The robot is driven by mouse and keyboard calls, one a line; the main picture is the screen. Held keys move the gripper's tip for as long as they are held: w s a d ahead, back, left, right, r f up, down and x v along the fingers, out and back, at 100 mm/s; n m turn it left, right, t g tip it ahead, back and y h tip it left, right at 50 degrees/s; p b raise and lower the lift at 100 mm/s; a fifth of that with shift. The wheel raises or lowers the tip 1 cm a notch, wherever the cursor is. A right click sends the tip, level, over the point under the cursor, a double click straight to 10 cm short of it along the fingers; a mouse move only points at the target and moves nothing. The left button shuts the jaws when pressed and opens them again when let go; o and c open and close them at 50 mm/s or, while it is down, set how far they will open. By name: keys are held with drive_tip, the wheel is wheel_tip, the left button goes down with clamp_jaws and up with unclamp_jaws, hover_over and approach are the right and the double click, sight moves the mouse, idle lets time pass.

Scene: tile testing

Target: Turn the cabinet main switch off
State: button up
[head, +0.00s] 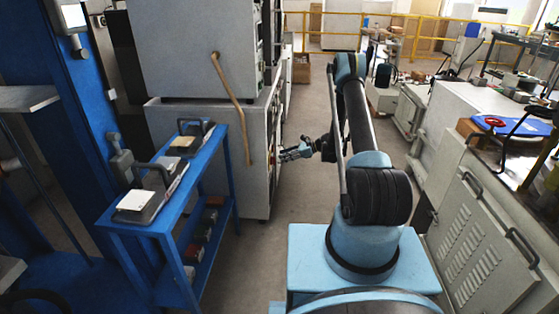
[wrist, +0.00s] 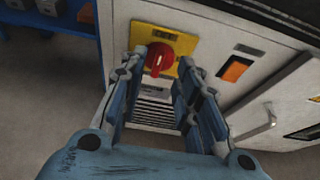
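The cabinet main switch is a red rotary knob (wrist: 159,58) on a yellow plate (wrist: 143,34), seen in the wrist view on the light grey cabinet front (wrist: 215,30). The knob's handle looks roughly upright in the picture. My gripper (wrist: 160,70) is open, with its blue fingers on either side of the knob. I cannot tell whether the fingertips touch the knob or plate. In the head view my gripper (head: 294,153) is at the front of the grey cabinet (head: 190,118), and the switch there is mostly hidden by the viewing angle.
An orange switch (wrist: 234,70) and a door handle (wrist: 262,128) lie right of the knob on the cabinet. A blue shelf table (head: 217,150) with instruments stands left of the cabinet. A grey bench cabinet (head: 475,245) stands at right. The aisle floor (head: 305,105) is clear.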

drive_tip(key=v, duration=0.7)
drive_tip(key=shift+d, duration=0.35)
drive_tip(key=shift+r, duration=0.2)
